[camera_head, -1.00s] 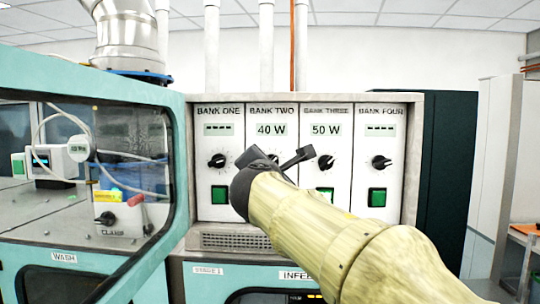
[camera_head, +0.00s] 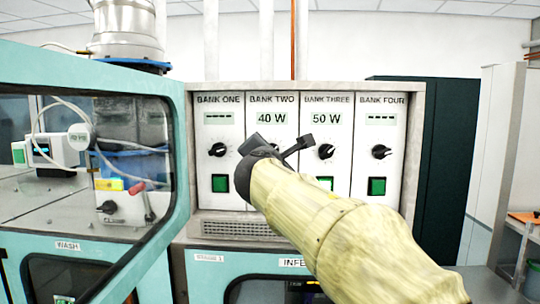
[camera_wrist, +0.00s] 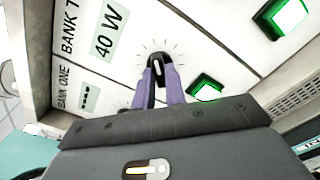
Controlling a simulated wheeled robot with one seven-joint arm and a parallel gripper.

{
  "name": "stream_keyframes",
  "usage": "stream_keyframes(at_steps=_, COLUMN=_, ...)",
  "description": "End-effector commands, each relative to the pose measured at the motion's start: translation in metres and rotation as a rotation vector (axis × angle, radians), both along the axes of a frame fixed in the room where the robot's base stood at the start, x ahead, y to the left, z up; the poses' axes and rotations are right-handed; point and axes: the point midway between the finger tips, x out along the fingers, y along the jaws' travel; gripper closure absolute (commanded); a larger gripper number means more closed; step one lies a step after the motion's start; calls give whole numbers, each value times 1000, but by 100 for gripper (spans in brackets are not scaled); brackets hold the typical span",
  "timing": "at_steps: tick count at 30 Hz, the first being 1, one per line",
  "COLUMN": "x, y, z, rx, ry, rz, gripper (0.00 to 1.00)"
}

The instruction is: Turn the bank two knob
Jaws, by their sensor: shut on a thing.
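The BANK TWO module (camera_head: 270,103) is a white panel with a display (camera_head: 272,118) that reads 40 W. Its knob is hidden behind my gripper (camera_head: 272,147) in the head view. In the wrist view the black knob (camera_wrist: 157,66) with a white pointer line sits inside a ring of dial marks. My gripper (camera_wrist: 158,84) has its two purple-grey fingers on either side of this knob and is shut on it. The green button (camera_wrist: 206,90) of the same module lies beside the fingers in the wrist view.
BANK ONE's knob (camera_head: 218,150) is to the left. BANK THREE's knob (camera_head: 325,151), under a 50 W display (camera_head: 326,118), and BANK FOUR's knob (camera_head: 381,152) are to the right. An open teal-framed glass door (camera_head: 180,160) stands at the left, near the panels.

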Motion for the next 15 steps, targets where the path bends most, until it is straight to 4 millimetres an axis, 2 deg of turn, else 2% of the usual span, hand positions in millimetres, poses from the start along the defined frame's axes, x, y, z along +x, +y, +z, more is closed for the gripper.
stream_keyframes(at_steps=8, x=0, y=-1, z=-3, rx=102, ry=-6, rz=-1, gripper=100)
stream_keyframes(at_steps=15, x=0, y=-1, z=-4, rx=267, ry=-11, rz=-1, gripper=100)
